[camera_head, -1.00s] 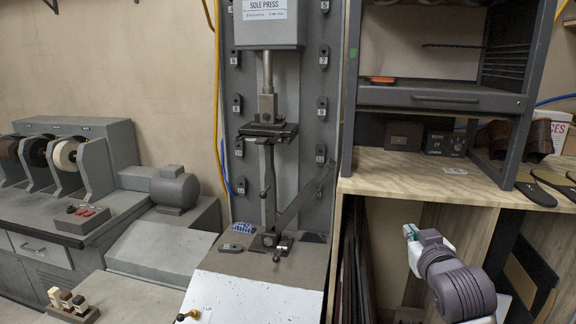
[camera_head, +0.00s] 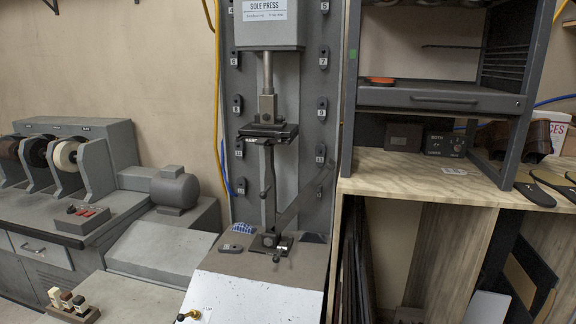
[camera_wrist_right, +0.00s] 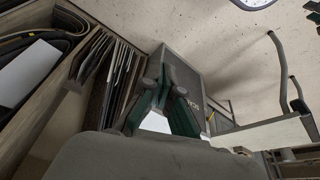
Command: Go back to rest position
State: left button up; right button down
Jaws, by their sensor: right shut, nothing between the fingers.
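My right gripper (camera_wrist_right: 152,95) shows in the right wrist view with its dark green fingers drawn together and nothing between them. Neither gripper shows in the head view now. The sole press (camera_head: 268,25) stands in the middle of the head view, with its lever and clamp parts below the head block.
A grinding machine (camera_head: 75,150) with several wheels stands at the left. A wooden workbench (camera_head: 420,175) with a dark metal shelf (camera_head: 440,98) is at the right. Upright sheets (camera_wrist_right: 115,75) are stored beside my right gripper in the wrist view. The floor in front of the bench looks clear.

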notch_tip(320, 180, down, 26)
jog(key=s+g, duration=0.1)
jog(key=s, duration=0.1)
jog(key=s+d+f+g, duration=0.1)
jog(key=s+d+f, duration=0.2)
jog(key=s+f, duration=1.2)
jog(key=shift+s, duration=0.5)
